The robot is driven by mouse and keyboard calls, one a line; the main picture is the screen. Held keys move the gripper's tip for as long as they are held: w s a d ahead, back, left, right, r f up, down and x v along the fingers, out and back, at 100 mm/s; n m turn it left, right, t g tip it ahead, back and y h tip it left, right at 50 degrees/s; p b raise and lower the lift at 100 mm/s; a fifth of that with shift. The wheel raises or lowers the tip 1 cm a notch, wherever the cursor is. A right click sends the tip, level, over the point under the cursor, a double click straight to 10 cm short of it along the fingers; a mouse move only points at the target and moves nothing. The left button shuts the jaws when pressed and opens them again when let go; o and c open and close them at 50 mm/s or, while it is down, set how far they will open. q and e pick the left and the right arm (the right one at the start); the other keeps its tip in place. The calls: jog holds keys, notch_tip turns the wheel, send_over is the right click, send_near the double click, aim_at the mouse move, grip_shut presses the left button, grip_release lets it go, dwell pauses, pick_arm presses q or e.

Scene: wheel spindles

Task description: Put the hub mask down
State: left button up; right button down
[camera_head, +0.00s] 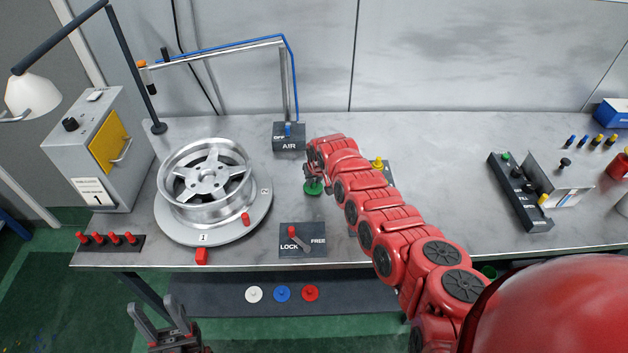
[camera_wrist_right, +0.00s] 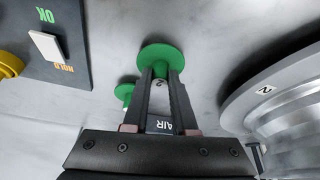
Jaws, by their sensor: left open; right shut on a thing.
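The green hub mask (camera_wrist_right: 161,57) is a round disc between the fingertips of my right gripper (camera_wrist_right: 163,75) in the right wrist view. The gripper is shut on it. In the head view the green mask (camera_head: 314,188) shows below my right gripper (camera_head: 317,178), close over the bench; I cannot tell whether it touches the top. A second, smaller green piece (camera_wrist_right: 125,93) with a pale tip shows beside the fingers in the wrist view. My left gripper (camera_head: 166,327) is open and empty, low in front of the bench.
A silver wheel (camera_head: 207,180) stands on a round turntable (camera_head: 235,232) to the left. The AIR box (camera_head: 289,141) is behind my right gripper, and the LOCK/FREE lever plate (camera_head: 300,243) is in front. White, blue and red discs (camera_head: 283,293) lie below the bench edge.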

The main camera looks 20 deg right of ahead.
jog(key=c, duration=0.7)
grip_release()
